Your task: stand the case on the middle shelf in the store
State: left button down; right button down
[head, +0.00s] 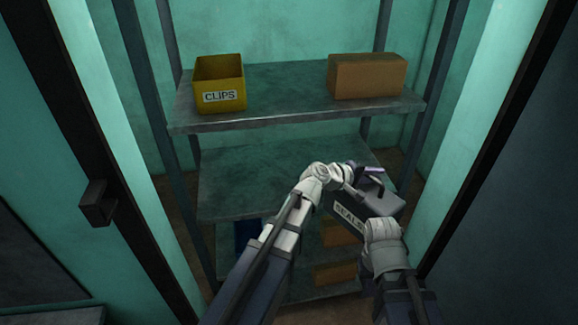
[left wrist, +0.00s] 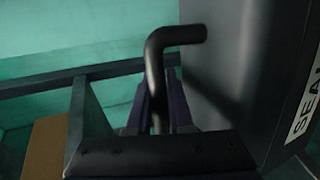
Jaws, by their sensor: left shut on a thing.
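The dark grey case (head: 385,204), with a white label reading "SEAL…", is in front of the right part of the middle shelf (head: 250,185) in the head view. I cannot tell whether it touches the shelf. My left gripper (head: 368,176) is shut on the case's black bent handle, which shows between the fingers in the left wrist view (left wrist: 157,65). The case body (left wrist: 235,60) is right of the handle there. My right gripper (head: 381,226) is just below the case, overlapping it in the picture; its fingers are hidden. The visible middle shelf is bare.
The top shelf (head: 290,112) holds a yellow CLIPS bin (head: 219,84) and a brown box (head: 366,76). Brown boxes (head: 335,272) and a dark blue thing (head: 247,236) sit lower down. Rack posts (head: 146,80) and the door frame (head: 75,130) flank the opening.

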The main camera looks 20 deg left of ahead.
pick_arm(q)
jog(key=s+a+n+t+y, duration=0.1)
jog(key=s+a+n+y, duration=0.1)
jog(key=a, duration=0.9)
jog(key=s+a+r+n+t+y+p, duration=0.1)
jog(key=s+a+n+y, duration=0.2)
jog(key=a, duration=0.9)
jog(key=s+a+n+t+y, duration=0.2)
jog(key=s+a+n+y, duration=0.1)
jog(key=a, duration=0.9)
jog(key=shift+s+r+y+p, duration=0.15)
jog(key=shift+r+y+p, duration=0.15)
jog(key=shift+r+y, duration=0.1)
pick_arm(e)
jog(key=shift+r, duration=0.85)
